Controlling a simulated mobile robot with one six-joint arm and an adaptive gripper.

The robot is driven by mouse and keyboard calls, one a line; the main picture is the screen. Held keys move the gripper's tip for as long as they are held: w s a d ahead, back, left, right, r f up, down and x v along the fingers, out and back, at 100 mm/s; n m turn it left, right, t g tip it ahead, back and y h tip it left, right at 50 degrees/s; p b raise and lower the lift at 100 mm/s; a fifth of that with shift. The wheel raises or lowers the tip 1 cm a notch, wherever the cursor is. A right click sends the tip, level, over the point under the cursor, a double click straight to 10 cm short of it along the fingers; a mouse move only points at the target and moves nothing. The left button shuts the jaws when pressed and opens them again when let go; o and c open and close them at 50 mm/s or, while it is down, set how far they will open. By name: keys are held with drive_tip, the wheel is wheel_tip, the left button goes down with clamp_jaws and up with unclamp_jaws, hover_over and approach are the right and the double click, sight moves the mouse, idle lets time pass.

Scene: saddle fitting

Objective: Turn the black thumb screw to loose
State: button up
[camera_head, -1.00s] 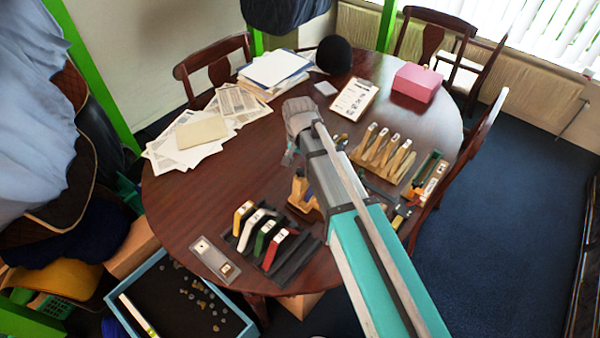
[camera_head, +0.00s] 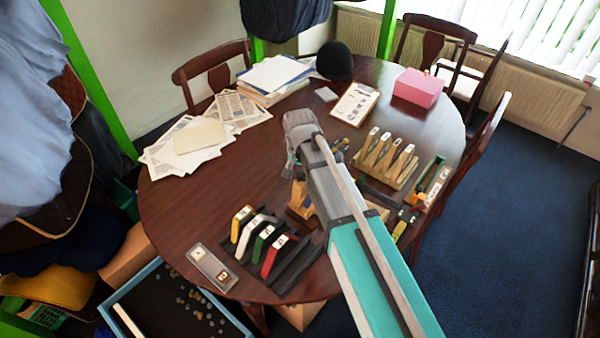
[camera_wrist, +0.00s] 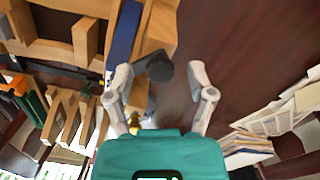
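My gripper (camera_wrist: 158,78) is open, with one finger on each side of the knob in the picture. I cannot tell how far the fingers are above it, and I see no clear contact. In the head view my gripper (camera_head: 291,165) hangs beside the wooden fixture (camera_head: 299,200) on the round table, and my arm hides part of that fixture. The knob cannot be made out there.
A rack of coloured angled pieces (camera_head: 262,240) stands left of the fixture. A wooden rack with several upright pieces (camera_head: 386,158) stands to the right. Papers (camera_head: 190,140), a pink box (camera_head: 418,88) and a black cap (camera_head: 334,60) lie farther back. The table's left middle is clear.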

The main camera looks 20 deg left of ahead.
drive_tip(key=shift+d, duration=0.1)
clamp_jaws()
drive_tip(key=shift+n, duration=0.3)
drive_tip(key=n, duration=1.9)
drive_tip(key=shift+n, duration=0.3)
drive_tip(key=n, duration=0.5)
drive_tip(key=shift+n, duration=0.4)
